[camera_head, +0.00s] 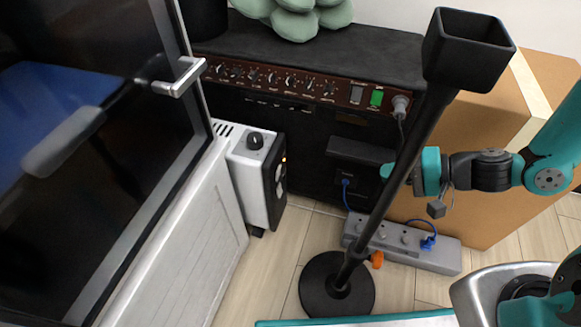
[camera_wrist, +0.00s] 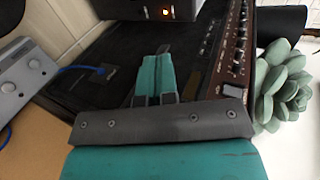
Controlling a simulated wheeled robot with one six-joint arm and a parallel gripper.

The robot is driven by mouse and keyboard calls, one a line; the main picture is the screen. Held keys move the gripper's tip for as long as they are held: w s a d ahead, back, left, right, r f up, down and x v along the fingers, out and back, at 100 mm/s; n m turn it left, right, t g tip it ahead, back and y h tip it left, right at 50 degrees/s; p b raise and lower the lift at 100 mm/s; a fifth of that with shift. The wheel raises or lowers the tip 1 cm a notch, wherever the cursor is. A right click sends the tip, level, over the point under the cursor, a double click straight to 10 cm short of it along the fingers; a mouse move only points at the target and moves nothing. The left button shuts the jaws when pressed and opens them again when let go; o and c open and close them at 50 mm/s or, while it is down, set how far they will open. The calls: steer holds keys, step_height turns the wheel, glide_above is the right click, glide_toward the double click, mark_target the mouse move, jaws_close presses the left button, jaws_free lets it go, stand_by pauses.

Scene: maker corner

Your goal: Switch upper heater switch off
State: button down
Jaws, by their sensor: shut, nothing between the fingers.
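The heater (camera_head: 250,192) is a small white box with a black front face, standing on the floor between the white cabinet and the black amplifier. A black knob (camera_head: 255,140) sits on its top. The heater's black face (camera_wrist: 185,9) shows at the top edge of the wrist view, with a lit orange light (camera_wrist: 166,12) on it. Its switches are too small to tell apart. My gripper (camera_wrist: 157,62) is shut and empty, pointing toward the heater but apart from it. In the head view my gripper (camera_head: 388,171) is partly hidden by the black stand pole.
The black stand (camera_head: 392,165) rises from a round base in front of my gripper. The amplifier (camera_head: 290,130) carries a row of knobs and a green switch. A grey power strip (camera_head: 448,256) with blue plugs lies below. A succulent (camera_wrist: 283,80) sits on the amplifier.

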steer(key=b, duration=0.9)
glide_toward(279, 171)
step_height(279, 171, down, 5)
steer(key=w+a, duration=0.1)
steer(key=a, duration=0.2)
steer(key=w+a, duration=0.1)
steer(key=shift+a+r+b, duration=0.3)
steer(key=shift+a+r, duration=0.05)
steer(key=shift+r, duration=0.05)
steer(key=shift+w+a+r, duration=0.2)
steer(key=shift+w+a, duration=0.1)
steer(key=shift+a, duration=0.35)
steer(key=shift+r, duration=0.1)
